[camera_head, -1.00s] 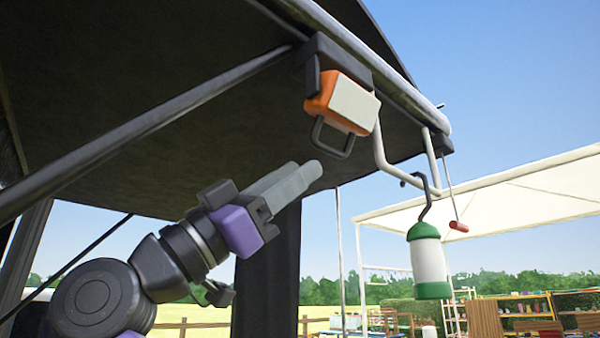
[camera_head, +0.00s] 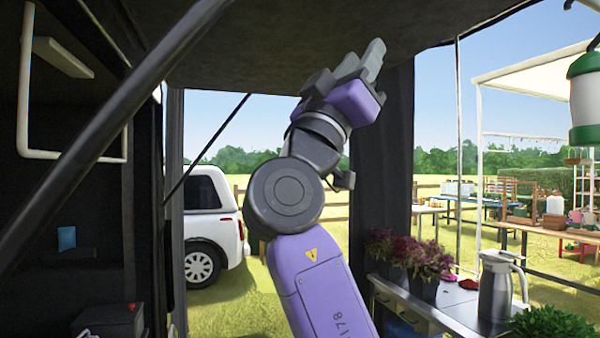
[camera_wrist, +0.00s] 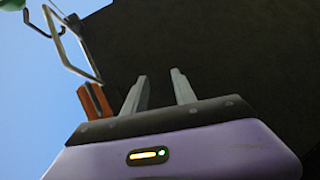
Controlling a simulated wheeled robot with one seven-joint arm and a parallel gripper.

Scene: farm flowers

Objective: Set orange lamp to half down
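The orange lamp is out of the head view, above its top edge. In the wrist view an orange and dark piece, likely part of the lamp (camera_wrist: 94,100), shows just left of my left finger, partly hidden behind my gripper body. My gripper (camera_wrist: 159,74) is open, with two grey fingers apart and nothing between them. In the head view my gripper (camera_head: 364,52) is raised near the dark canopy, its fingers pointing up and right. I cannot tell how far the lamp is tilted.
A green and white lantern (camera_head: 585,98) hangs at the right edge. A dark diagonal bar (camera_head: 125,105) crosses the left. Below right, a counter holds a metal jug (camera_head: 499,285) and potted flowers (camera_head: 424,262). A dark canopy (camera_head: 290,45) spans overhead.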

